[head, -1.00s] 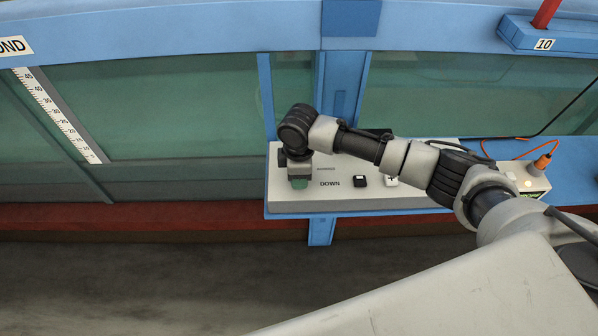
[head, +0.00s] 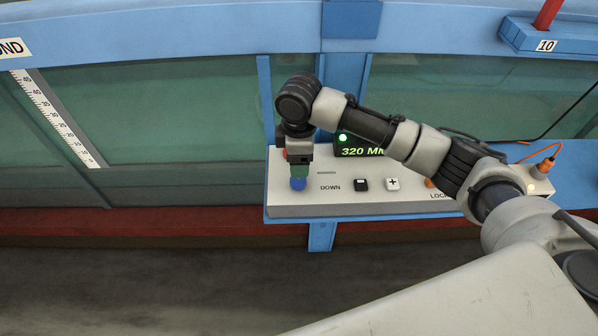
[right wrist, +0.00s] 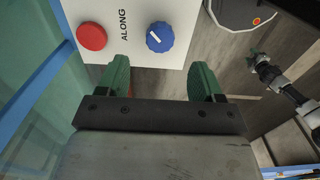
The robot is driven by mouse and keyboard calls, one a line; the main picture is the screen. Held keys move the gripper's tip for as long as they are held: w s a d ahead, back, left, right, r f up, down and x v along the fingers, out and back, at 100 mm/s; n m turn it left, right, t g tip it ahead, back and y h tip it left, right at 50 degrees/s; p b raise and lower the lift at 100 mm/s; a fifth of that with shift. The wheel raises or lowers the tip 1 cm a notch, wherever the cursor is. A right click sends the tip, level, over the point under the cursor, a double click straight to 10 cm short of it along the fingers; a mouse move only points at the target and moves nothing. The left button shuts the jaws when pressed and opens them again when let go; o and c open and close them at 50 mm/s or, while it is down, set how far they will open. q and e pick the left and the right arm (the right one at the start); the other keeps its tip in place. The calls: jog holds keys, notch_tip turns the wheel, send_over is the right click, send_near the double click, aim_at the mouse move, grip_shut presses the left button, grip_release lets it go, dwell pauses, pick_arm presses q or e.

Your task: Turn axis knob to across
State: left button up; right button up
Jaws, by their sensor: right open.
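The axis knob (head: 298,184) is a ribbed blue knob at the left end of the pale control panel (head: 385,202). In the right wrist view the knob (right wrist: 160,38) has a white pointer line slanting toward the word ALONG (right wrist: 125,25) and upward. No ACROSS label can be made out. My right gripper (head: 299,170) is just above and behind the knob in the head view. In the right wrist view its green fingers (right wrist: 160,72) are open and empty, with the knob beyond the fingertips, apart from them.
A red button (right wrist: 92,37) sits beside the knob. The panel also has a black switch (head: 361,185) by DOWN, a white plus button (head: 392,184) and a green-lit display (head: 362,150) reading 320 M, partly hidden by my arm. The glass flume wall (head: 180,120) stands behind.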

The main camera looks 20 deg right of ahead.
jog(key=shift+r, duration=1.65)
